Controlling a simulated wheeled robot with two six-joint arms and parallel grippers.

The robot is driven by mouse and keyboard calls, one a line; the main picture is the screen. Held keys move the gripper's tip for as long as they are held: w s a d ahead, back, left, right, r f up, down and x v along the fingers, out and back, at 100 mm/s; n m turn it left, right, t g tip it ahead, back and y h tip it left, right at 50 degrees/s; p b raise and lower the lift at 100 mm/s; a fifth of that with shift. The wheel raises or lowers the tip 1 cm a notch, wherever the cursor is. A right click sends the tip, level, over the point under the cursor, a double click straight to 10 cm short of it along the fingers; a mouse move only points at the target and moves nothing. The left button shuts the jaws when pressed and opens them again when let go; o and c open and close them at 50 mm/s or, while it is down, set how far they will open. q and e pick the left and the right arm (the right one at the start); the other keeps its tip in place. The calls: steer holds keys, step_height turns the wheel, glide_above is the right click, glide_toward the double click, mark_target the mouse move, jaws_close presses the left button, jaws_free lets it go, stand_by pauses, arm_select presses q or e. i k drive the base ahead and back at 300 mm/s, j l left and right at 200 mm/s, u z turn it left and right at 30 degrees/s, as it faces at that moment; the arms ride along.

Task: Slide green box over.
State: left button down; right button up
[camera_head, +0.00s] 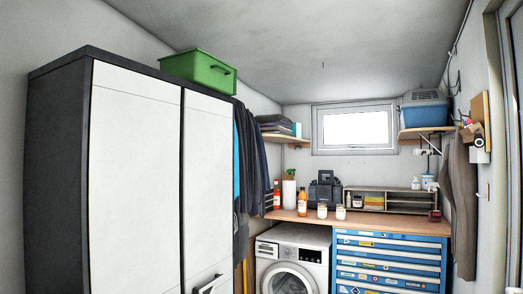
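The green box (199,71) sits on top of a tall wardrobe (137,170) with white doors and a dark frame, in the left half of the head view. The box is near the wardrobe's right end, close to the wall behind it. It has a dark handle slot on the side that shows. Neither of my grippers is in view.
Dark clothes (252,160) hang just right of the wardrobe. A washing machine (292,262) and a blue tool chest (388,262) stand under a wooden counter (350,220) with bottles and jars. A blue pet carrier (425,110) is on a right shelf. The wardrobe top left of the box is clear.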

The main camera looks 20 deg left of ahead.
mark_target(195, 66)
steer(key=i, duration=1.7)
